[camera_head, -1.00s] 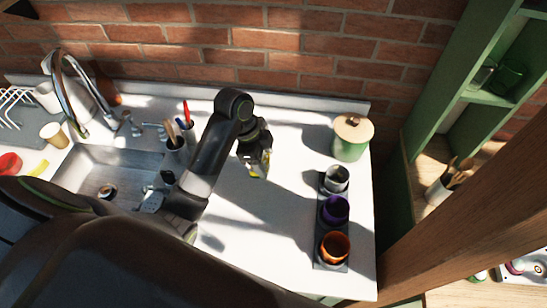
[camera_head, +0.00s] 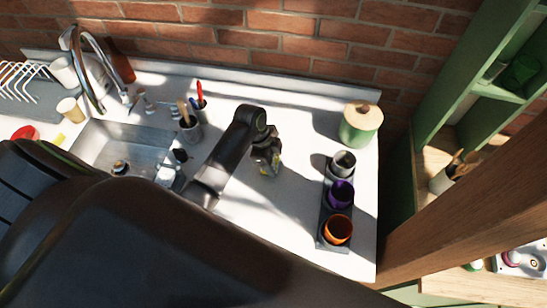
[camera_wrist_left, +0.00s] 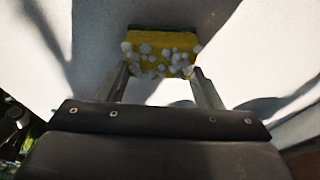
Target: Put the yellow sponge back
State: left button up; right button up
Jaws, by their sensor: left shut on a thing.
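The yellow sponge (camera_wrist_left: 160,60) has a dark green layer along its far edge and white foam-like blobs on its face. My left gripper (camera_wrist_left: 160,72) is shut on it in the wrist view, with one finger at each side. In the head view the left gripper (camera_head: 269,172) is over the white counter, between the sink and the row of cups. Only a small bit of the sponge shows there. The gap between sponge and counter is hard to judge. My right gripper is not in view.
The sink (camera_head: 110,143) with its tap (camera_head: 88,75) is at the left, beside a utensil pot (camera_head: 190,131). A dark tray (camera_head: 327,240) with three cups stands at the right. A green canister (camera_head: 360,128) is behind it. The counter around the gripper is clear.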

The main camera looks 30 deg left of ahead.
pick_arm(q)
jog(key=shift+f, duration=0.15)
jog(key=o, duration=1.4)
jog(key=shift+c, duration=0.2)
jog(key=shift+o, duration=0.2)
